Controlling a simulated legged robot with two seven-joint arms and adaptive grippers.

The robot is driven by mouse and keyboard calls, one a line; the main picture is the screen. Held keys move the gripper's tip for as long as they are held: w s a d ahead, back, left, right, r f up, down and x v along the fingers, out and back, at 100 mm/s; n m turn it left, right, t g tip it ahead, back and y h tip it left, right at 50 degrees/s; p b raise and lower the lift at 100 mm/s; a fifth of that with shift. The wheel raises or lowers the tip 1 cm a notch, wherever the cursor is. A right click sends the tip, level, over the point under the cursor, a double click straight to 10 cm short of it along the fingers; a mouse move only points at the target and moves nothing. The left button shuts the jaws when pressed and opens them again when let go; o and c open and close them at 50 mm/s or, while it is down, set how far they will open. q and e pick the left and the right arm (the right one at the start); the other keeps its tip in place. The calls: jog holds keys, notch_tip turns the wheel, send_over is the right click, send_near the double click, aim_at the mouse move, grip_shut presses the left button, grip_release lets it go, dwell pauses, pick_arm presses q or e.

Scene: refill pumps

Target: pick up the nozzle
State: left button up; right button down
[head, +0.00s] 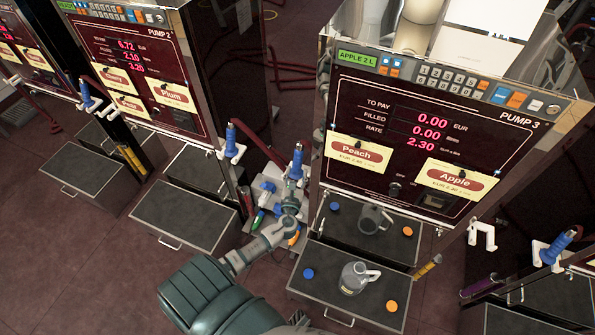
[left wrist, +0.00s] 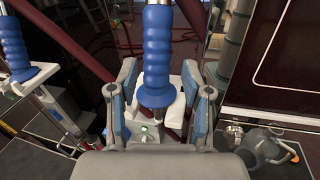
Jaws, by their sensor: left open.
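A nozzle with a ribbed blue grip (head: 296,163) stands upright in a white holder on the left side of Pump 3. In the left wrist view this blue grip (left wrist: 157,52) is upright in the middle, between the fingers. My left gripper (head: 291,198) is in front of and just below the grip in the head view. In the left wrist view my left gripper (left wrist: 158,88) is open, one finger on each side of the nozzle, with gaps visible. The nozzle's lower end is partly hidden by the gripper. My right gripper is not in view.
Another blue nozzle (head: 232,138) hangs close by on the left. Pump 3 (head: 412,140) stands close on the right. A grey jug (head: 356,277) and blue and orange caps sit on the pulled-out tray (head: 330,292) below it. Dark red hoses run behind.

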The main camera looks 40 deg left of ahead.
aim_at(297, 164)
pick_arm(q)
jog(key=shift+w+a+r, duration=0.1)
jog(key=shift+w+a, duration=0.25)
jog(key=shift+w, duration=0.1)
jog(key=x, duration=0.4)
jog(key=shift+s+a, duration=0.1)
jog(key=shift+w+a, duration=0.45)
jog(key=shift+w, duration=0.1)
jog(key=shift+d, duration=0.15)
jog(key=shift+c, duration=1.4)
grip_shut()
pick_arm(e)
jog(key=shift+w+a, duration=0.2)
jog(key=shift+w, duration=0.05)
